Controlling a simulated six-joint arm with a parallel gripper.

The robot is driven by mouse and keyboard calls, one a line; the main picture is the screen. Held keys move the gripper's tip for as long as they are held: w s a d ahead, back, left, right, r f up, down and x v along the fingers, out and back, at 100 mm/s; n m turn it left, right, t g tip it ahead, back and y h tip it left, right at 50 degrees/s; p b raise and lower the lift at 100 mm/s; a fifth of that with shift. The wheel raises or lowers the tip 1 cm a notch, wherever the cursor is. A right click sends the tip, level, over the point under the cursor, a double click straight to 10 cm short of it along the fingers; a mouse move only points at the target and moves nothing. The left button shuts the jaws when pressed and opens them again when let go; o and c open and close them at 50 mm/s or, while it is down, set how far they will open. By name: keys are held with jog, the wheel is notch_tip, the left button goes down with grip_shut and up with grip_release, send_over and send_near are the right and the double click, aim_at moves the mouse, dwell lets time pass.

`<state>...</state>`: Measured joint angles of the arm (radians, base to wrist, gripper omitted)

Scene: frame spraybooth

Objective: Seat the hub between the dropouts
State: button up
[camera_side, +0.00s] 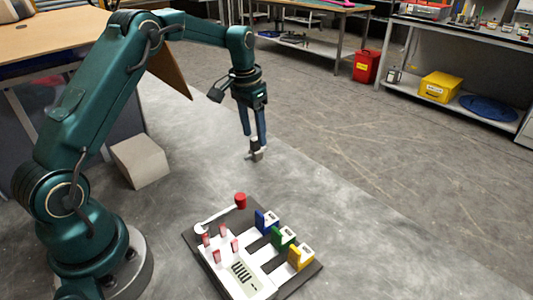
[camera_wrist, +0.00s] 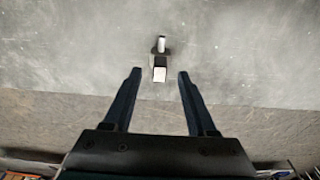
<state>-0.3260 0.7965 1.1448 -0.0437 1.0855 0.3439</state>
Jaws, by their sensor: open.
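My gripper (camera_side: 254,137) points down with its two dark fingers apart. A small grey part with a pale upper piece, probably the hub (camera_side: 257,156), stands on the grey surface right at the fingertips. A dark board (camera_side: 312,276) lies nearer the side camera, with several upright pink-tipped posts (camera_side: 222,230); these may be the dropouts.
The board also carries a red knob (camera_side: 240,200) on a white bar, and blue (camera_side: 266,221), green (camera_side: 284,237) and yellow (camera_side: 301,256) blocks. A grey block (camera_side: 140,160) stands by my arm. The surface between hub and board is clear.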

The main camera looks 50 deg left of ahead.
aim_at(256, 149)
jog(key=shift+w+f, duration=0.2)
jog(key=shift+f, duration=1.25)
grip_shut()
dwell(0.3)
